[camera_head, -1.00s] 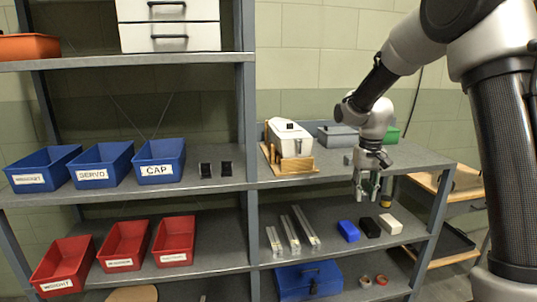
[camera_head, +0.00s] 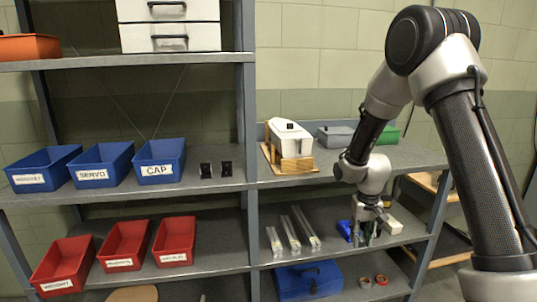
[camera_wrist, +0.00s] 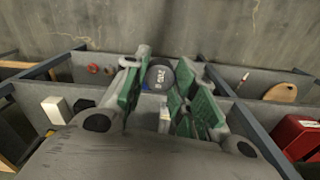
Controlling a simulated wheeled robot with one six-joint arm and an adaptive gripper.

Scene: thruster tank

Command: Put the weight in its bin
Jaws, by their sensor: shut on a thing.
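My gripper (camera_head: 363,238) is in the right bay, low over the middle shelf by the coloured blocks. In the wrist view its green-padded fingers (camera_wrist: 158,95) are closed on a dark round weight (camera_wrist: 160,77) with pale lettering. The weight cannot be made out in the head view, where the fingers and wrist cover that spot. The red bin labelled WEIGHT (camera_head: 62,268) stands at the far left of the lower left shelf, well away from my gripper. Its inside is only partly visible.
Beside my gripper are a blue block (camera_head: 345,229) and a white block (camera_head: 391,224); a black block (camera_wrist: 82,105) shows in the wrist view. Metal rails (camera_head: 290,230) lie to the left. A shelf upright (camera_head: 252,225) separates the bays. Two other red bins (camera_head: 123,245) (camera_head: 174,242) stand beside the WEIGHT bin.

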